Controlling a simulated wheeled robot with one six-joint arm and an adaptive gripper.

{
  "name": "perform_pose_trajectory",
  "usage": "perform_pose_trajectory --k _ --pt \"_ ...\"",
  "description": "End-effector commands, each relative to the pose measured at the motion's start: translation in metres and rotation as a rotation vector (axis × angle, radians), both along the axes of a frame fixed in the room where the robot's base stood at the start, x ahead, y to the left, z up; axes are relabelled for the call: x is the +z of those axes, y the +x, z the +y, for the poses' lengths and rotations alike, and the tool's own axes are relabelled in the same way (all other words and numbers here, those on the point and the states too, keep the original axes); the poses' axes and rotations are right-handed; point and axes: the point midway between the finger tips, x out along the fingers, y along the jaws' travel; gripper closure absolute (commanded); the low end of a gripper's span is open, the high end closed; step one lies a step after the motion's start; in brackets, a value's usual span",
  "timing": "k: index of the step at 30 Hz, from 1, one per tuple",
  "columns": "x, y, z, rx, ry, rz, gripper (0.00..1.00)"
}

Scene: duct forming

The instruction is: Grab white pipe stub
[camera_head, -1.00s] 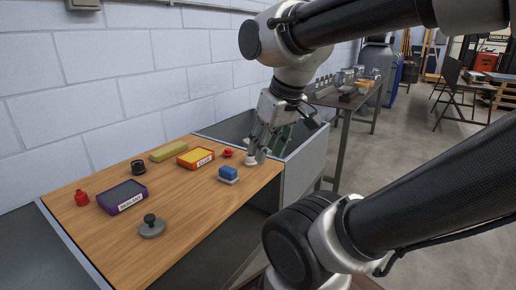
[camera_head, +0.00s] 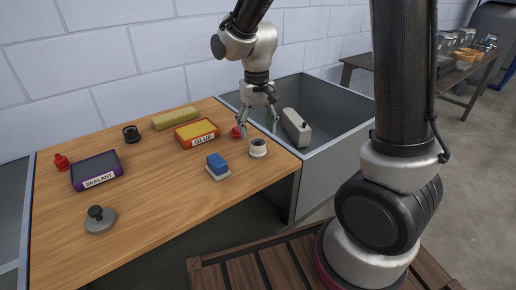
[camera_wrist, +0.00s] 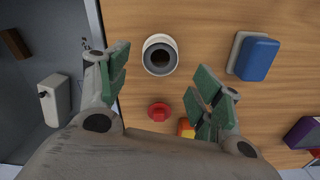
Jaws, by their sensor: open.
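The white pipe stub (camera_head: 258,148) stands upright on the wooden table near its right edge. In the wrist view the white pipe stub (camera_wrist: 160,55) shows its round open end with a dark bore, ahead of and between the spread fingers. My gripper (camera_head: 260,124) is open and empty, with its fingertips above the table just behind the stub in the head view. In the wrist view my gripper (camera_wrist: 165,82) has green-padded fingers wide apart. No contact with the stub shows.
A red knob (camera_head: 237,132) lies close to the gripper. A blue block on a grey base (camera_head: 217,167) stands left of the stub. The orange glue tray (camera_head: 197,134) is further back. A grey bin (camera_head: 340,157) with a pale box (camera_head: 296,127) inside adjoins the table's right edge.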

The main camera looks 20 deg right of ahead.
Motion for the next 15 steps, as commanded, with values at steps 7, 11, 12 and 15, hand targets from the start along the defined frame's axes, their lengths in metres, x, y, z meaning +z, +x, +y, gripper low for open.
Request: perform_pose_trajectory --k 7,11,12,15 --pt "-0.033 -0.003 -0.001 0.000 -0.001 0.004 0.34" --pt "-0.054 -0.004 -0.001 0.000 -0.001 0.004 0.34" --pt "-0.059 -0.004 -0.001 0.000 -0.001 0.003 0.34" --pt "-0.066 -0.004 -0.001 0.000 0.000 0.001 0.34"
